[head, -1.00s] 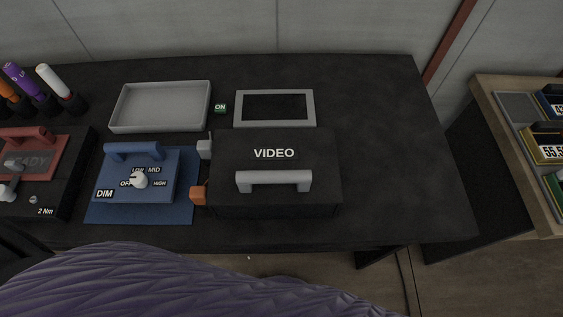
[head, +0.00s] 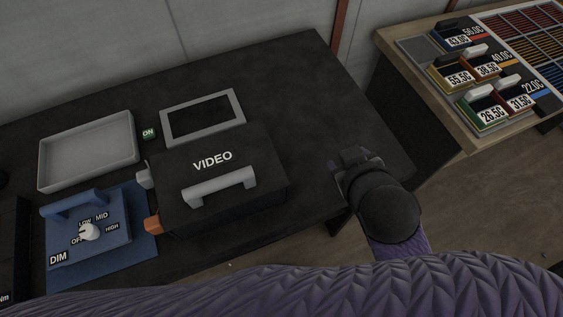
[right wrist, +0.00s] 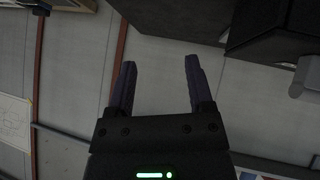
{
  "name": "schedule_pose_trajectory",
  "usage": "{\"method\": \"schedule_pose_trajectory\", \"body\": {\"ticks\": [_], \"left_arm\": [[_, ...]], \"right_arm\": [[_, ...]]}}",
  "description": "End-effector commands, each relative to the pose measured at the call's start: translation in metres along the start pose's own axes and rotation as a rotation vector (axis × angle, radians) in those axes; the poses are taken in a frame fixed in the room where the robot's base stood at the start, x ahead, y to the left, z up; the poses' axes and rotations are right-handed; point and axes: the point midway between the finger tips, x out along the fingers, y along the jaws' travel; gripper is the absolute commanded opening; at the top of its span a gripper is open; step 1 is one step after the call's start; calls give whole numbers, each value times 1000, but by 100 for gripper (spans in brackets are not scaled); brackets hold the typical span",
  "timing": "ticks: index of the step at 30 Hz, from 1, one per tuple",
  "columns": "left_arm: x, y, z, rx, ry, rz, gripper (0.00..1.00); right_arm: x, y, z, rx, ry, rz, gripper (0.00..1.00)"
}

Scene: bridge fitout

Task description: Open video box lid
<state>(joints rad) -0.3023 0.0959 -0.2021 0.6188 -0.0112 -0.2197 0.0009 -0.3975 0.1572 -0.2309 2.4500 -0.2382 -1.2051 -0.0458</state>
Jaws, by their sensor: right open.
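The black video box (head: 265,190) sits on the dark table, its lid lettered VIDEO and lying shut. A grey bar handle (head: 219,186) runs along the lid's front part. An orange block (head: 152,223) and a grey block (head: 143,174) are on the box's left side. My right gripper (head: 350,158) is right of the box, apart from it, above the table's right edge. In the right wrist view its two fingers (right wrist: 159,85) are spread with nothing between them. My left gripper is not in view.
A blue DIM box (head: 90,218) stands close left of the video box. Behind are a grey tray (head: 88,150), a small green ON block (head: 149,133) and a grey frame (head: 203,117). A wooden side table (head: 455,140) with labelled blocks stands at right.

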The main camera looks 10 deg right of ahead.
Motion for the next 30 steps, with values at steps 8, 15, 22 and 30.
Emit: {"method": "schedule_pose_trajectory", "body": {"ticks": [8,15,22,30], "left_arm": [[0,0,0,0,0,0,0],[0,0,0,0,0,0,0],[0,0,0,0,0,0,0],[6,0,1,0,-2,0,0]], "right_arm": [[-88,-2,-214,-514,1070,408,67],[-227,-169,-201,-1743,2345,830,67],[-105,-163,-112,1678,-1224,-233,67],[-59,-152,-96,1645,-987,-84,67]]}}
